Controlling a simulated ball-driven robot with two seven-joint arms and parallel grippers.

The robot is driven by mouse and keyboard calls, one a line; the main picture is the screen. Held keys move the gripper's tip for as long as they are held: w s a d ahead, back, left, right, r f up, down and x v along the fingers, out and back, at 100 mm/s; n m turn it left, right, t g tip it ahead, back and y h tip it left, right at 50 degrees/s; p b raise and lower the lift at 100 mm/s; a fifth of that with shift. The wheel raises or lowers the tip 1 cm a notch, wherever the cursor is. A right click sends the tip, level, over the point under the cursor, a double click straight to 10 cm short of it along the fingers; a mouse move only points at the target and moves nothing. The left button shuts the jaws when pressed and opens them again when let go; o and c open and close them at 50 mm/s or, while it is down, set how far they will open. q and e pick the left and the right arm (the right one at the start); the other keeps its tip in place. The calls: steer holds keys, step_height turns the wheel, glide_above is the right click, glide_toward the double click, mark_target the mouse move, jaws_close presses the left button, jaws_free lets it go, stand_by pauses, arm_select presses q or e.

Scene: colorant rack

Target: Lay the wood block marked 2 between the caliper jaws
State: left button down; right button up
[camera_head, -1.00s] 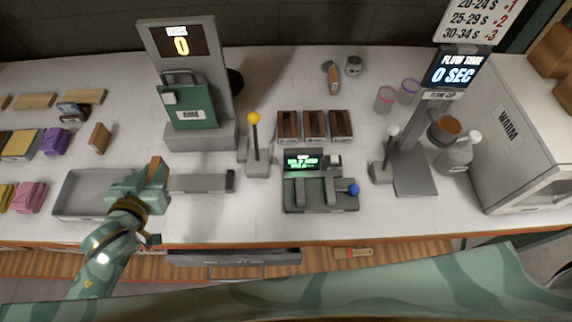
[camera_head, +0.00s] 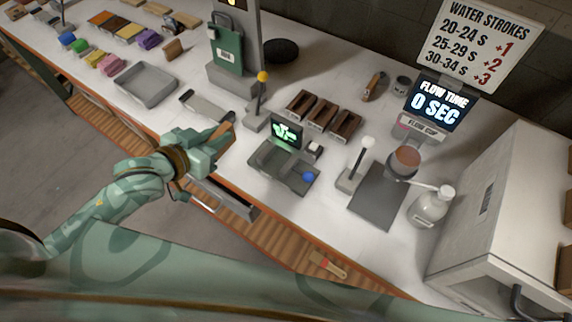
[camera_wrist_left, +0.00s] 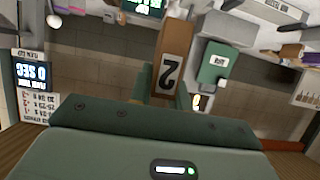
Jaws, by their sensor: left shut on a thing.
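My left gripper (camera_head: 213,141) is shut on the wood block marked 2 (camera_head: 224,129) and holds it above the front of the counter, left of the caliper. The left wrist view shows the brown block (camera_wrist_left: 174,45) with a dark 2 on a white label (camera_wrist_left: 170,74), sticking out from the fingers. The caliper (camera_head: 268,158) is a grey device with a lit green screen (camera_head: 287,132) and a blue knob (camera_head: 308,177). The block is apart from it. What lies between its jaws is too small to tell. My right gripper is not in view.
A yellow-topped lever (camera_head: 262,77) stands behind the caliper, near several dark brown boxes (camera_head: 322,114). A white-topped lever (camera_head: 368,142) and dark plate (camera_head: 380,195) stand to its right. A grey tray (camera_head: 147,84) is at left. The counter's front edge runs below the gripper.

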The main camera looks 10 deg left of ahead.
arm_select(q)
steer(key=w+d+f+b, duration=0.1)
steer(key=w+d+f, duration=0.1)
steer(key=d+f, duration=0.1)
steer(key=w+d+f, duration=0.2)
steer(key=d, duration=0.1)
steer(key=w+d+f+b, duration=0.1)
steer(key=w+d+f, duration=0.1)
steer(key=d+f, duration=0.1)
steer(key=shift+w+d+f+b, duration=0.3)
steer(key=shift+d, duration=0.3)
steer(key=shift+w+f, duration=0.15)
steer(key=shift+f, duration=0.05)
steer(key=f, duration=0.2)
steer(key=d+f+b, duration=0.1)
steer(key=f, duration=0.1)
steer(key=shift+w, duration=0.15)
steer(key=shift+a+r, duration=0.1)
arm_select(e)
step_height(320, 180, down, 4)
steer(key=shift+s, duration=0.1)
arm_select(q)
steer(key=c, duration=1.3)
jaws_free()
